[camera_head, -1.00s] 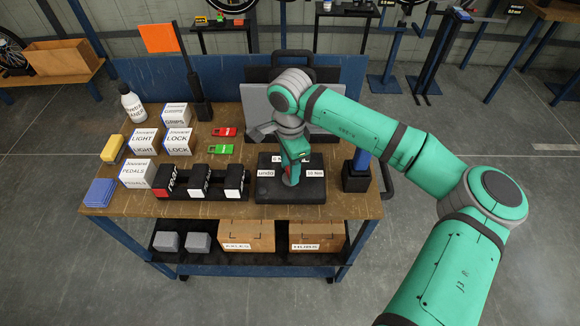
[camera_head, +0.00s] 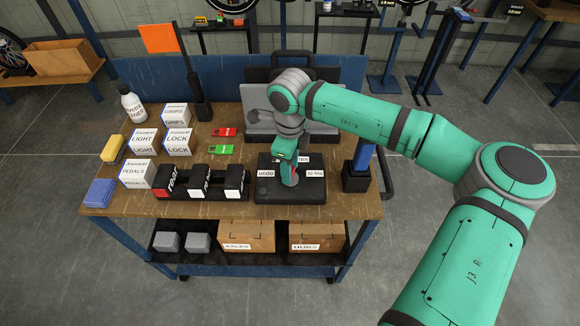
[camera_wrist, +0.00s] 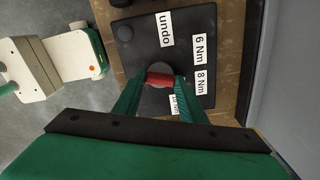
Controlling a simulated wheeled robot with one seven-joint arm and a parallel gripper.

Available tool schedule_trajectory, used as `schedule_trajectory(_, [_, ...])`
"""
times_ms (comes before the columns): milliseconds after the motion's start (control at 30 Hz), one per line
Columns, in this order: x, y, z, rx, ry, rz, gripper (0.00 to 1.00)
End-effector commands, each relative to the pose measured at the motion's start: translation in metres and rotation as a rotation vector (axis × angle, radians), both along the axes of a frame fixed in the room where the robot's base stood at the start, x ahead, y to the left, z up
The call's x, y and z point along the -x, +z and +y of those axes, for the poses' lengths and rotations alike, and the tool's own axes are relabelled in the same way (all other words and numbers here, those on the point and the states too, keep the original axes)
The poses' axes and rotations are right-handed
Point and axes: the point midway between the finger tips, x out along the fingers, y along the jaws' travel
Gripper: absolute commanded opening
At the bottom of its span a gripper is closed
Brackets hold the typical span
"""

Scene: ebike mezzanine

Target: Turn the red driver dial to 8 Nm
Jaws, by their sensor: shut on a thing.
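The black driver box (camera_head: 310,194) stands on the bench in the head view, with white labels at its edges. In the wrist view its dark top (camera_wrist: 140,42) shows the labels "undo" (camera_wrist: 166,30), "6 Nm" (camera_wrist: 201,48) and "8 Nm" (camera_wrist: 201,80). A "10 Nm" label (camera_wrist: 174,104) is partly hidden by a finger. The red dial (camera_wrist: 159,79) sits on a round grey base in the middle. My gripper (camera_wrist: 162,82) is shut on the red dial, one finger on each side. Where the dial points is unclear.
A black rack (camera_head: 201,192) stands left of the box and a dark holder with a blue post (camera_head: 356,178) to the right. White boxes (camera_head: 138,174) and red and green tools (camera_head: 220,150) lie further left. A grey open case (camera_head: 258,122) is behind.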

Motion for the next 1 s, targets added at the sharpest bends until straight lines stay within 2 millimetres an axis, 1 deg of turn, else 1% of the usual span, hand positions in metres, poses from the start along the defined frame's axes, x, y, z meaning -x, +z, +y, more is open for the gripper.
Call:
schedule_trajectory(300, [-0.0004,0.001,0.0002,0.0,-0.101,-0.001,0.15])
schedule_trajectory(767, [-0.0005,0.001,0.0003,-0.001,-0.116,-0.001,0.15])
schedule_trajectory(800, [-0.0005,0.001,0.0003,-0.001,-0.116,-0.001,0.4])
schedule_trajectory(867, [-0.0005,0.001,0.0003,-0.001,-0.116,-0.001,0.54])
schedule_trajectory(900, [-0.0005,0.0009,0.0003,-0.001,-0.116,-0.001,0.56])
schedule_trajectory(1000, [-0.0005,0.0006,0.0002,-0.001,-0.115,-0.001,0.56])
